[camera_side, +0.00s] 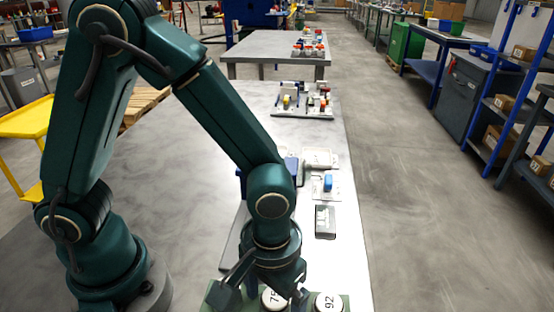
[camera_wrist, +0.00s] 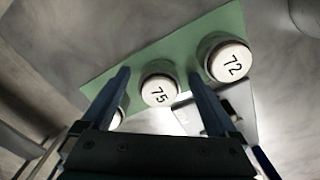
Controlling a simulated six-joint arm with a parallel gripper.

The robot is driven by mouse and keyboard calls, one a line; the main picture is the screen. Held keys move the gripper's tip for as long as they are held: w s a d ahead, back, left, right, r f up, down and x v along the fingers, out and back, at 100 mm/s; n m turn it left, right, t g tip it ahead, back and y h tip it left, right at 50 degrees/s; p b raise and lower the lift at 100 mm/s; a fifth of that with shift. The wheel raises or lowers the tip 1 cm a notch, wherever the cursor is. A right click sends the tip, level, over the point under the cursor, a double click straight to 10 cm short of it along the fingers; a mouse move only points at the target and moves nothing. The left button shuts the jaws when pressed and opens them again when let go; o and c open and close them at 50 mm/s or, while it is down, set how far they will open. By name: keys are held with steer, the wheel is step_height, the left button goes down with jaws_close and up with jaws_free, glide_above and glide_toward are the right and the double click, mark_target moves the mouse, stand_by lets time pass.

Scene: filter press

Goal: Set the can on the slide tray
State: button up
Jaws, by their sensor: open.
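Several white-topped cans stand on a green mat (camera_wrist: 150,45). The can marked 75 (camera_wrist: 158,92) shows between my fingers in the wrist view. The can marked 72 (camera_wrist: 230,62) is to the right of my right finger. Another can (camera_wrist: 117,118) is mostly hidden by the left finger. The side view shows a can reading 75 (camera_side: 272,298) and one reading 92 (camera_side: 328,303). My gripper (camera_wrist: 160,74) is open and empty above the mat. I cannot tell which of the flat trays is the slide tray.
Along the bench's right side are a dark-rimmed tray with white pieces (camera_side: 325,222), a white plate with a blue block (camera_side: 328,183) and a pale tray (camera_side: 320,158). A rack of small bottles (camera_side: 305,100) stands farther back. The bench's left part is bare.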

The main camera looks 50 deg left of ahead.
jaws_close()
stand_by(0.3)
